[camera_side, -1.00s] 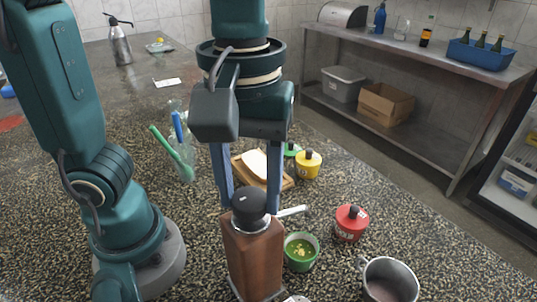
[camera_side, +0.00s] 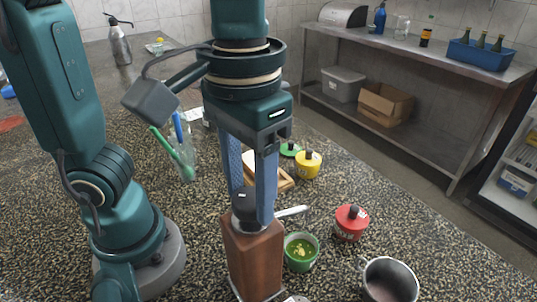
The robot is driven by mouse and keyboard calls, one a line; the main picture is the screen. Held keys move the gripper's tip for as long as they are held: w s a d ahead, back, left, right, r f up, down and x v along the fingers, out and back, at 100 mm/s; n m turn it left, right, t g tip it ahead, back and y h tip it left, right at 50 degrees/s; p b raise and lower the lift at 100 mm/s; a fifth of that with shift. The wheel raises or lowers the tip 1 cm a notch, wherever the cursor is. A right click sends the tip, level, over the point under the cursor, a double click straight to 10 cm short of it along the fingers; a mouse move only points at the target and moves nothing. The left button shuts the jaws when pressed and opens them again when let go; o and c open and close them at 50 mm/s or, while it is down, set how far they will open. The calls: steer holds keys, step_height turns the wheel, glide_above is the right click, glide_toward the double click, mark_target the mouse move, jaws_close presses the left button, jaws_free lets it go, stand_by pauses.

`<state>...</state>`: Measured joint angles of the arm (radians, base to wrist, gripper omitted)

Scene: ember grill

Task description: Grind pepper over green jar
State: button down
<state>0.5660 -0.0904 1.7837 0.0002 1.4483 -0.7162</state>
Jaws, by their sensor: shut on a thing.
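The pepper mill (camera_side: 255,258) has a square brown wooden body and a dark round knob on top. It stands upright in the front middle of the side view. My gripper (camera_side: 252,210) points down from above, and its two blue fingers are shut on the mill's knob, partly hiding it. The open green jar (camera_side: 290,262) is just right of the mill, with yellow-green contents showing inside. I cannot tell whether the mill's base touches the counter or overhangs the jar.
A red lidded jar (camera_side: 350,222) and a metal pot (camera_side: 388,280) stand to the right. A yellow lidded jar (camera_side: 308,165), a green lid (camera_side: 290,149) and a wooden board (camera_side: 283,179) are behind. A clear container (camera_side: 183,158) with blue and green sticks stands left of my gripper.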

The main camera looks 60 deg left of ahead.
mark_target(250, 196)
steer(key=m, duration=1.1)
steer(key=shift+m, duration=1.7)
steer(key=shift+c, duration=1.5)
jaws_free()
steer(key=shift+r, duration=0.1)
steer(key=shift+r, duration=2.45)
